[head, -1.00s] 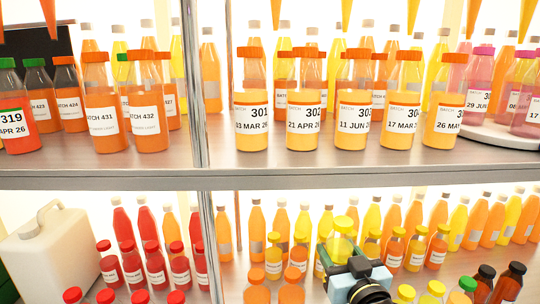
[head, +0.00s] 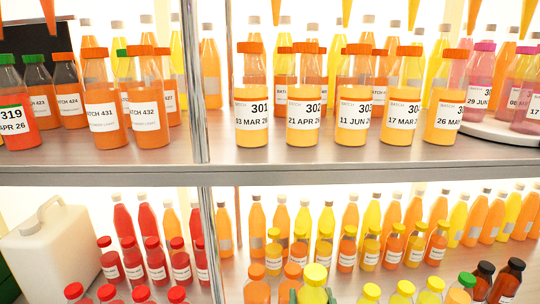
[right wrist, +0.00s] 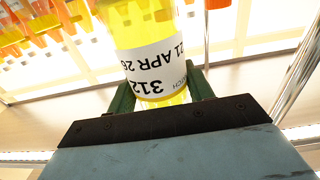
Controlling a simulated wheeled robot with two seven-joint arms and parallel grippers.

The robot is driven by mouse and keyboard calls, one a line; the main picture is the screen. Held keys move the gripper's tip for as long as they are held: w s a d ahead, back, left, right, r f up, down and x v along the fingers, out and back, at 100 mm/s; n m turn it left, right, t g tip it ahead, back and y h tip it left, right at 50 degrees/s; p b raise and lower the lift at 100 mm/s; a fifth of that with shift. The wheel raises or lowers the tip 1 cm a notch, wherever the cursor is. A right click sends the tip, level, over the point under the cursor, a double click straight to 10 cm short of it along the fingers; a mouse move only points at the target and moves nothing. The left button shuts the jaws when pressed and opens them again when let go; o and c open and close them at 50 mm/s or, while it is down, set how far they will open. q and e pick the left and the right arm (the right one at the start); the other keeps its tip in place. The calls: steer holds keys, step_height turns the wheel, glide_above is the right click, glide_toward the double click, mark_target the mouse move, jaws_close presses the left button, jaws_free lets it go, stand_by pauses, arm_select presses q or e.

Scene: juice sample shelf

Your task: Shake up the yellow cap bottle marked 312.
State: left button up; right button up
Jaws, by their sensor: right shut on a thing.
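The yellow cap bottle marked 312 (right wrist: 150,55) is between the green fingers of my right gripper (right wrist: 162,92) in the right wrist view. Its white label reads 312 and 21 APR 26, upside down in that picture, and the juice is yellow. The far end of the bottle is cut off by the frame. In the head view its yellow cap (head: 315,274) shows at the bottom edge, with part of my right gripper (head: 314,297) beside it. My right gripper is shut on the bottle. My left gripper is not in view.
The upper shelf board (head: 330,172) runs across above the lower rows. A metal post (head: 208,235) stands left of the held bottle. Red-capped bottles (head: 178,262) and a white jug (head: 48,250) stand to the left. Several yellow-capped bottles (head: 403,292) stand close by on the right.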

steer(key=shift+s+a+r, duration=0.15)
steer(key=shift+s+a, duration=0.2)
steer(key=shift+s, duration=0.3)
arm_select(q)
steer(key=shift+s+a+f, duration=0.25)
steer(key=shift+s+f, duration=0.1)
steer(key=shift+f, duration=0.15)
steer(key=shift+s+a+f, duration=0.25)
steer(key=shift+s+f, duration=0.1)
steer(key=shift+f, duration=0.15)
